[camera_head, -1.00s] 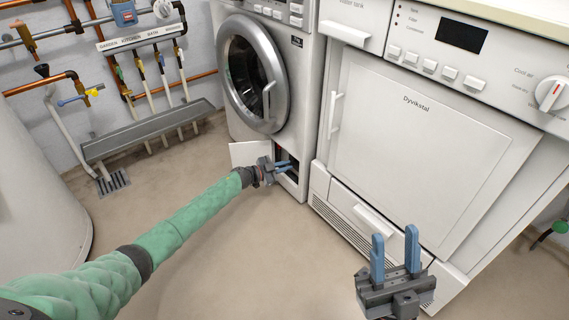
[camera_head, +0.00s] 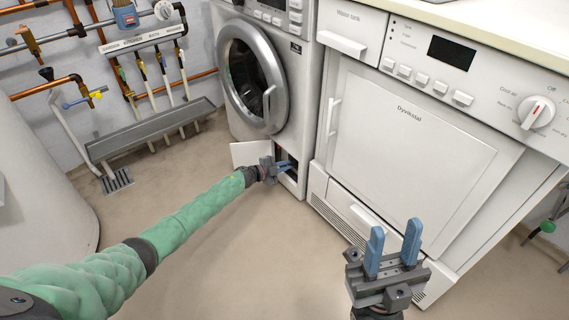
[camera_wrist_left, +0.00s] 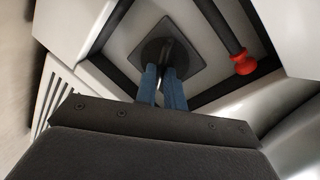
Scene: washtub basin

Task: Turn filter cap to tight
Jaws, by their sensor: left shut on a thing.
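The filter cap (camera_wrist_left: 184,52) shows in the left wrist view as a dark round cap on a grey square plate, inside the open service compartment low on the washing machine. My left gripper (camera_wrist_left: 164,75) is shut on the cap's middle grip, its blue fingers partly covering it. In the head view my left gripper (camera_head: 283,166) reaches into the compartment opening, and the cap is hidden there. My right gripper (camera_head: 392,246) is empty, with its blue fingers apart, in front of the dryer.
The open white compartment flap (camera_head: 250,153) stands left of my left gripper. A dark hose with a red plug (camera_wrist_left: 243,62) lies right of the cap. The washing machine door (camera_head: 252,75) is above. The dryer (camera_head: 405,135) stands to the right. The floor in front is clear.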

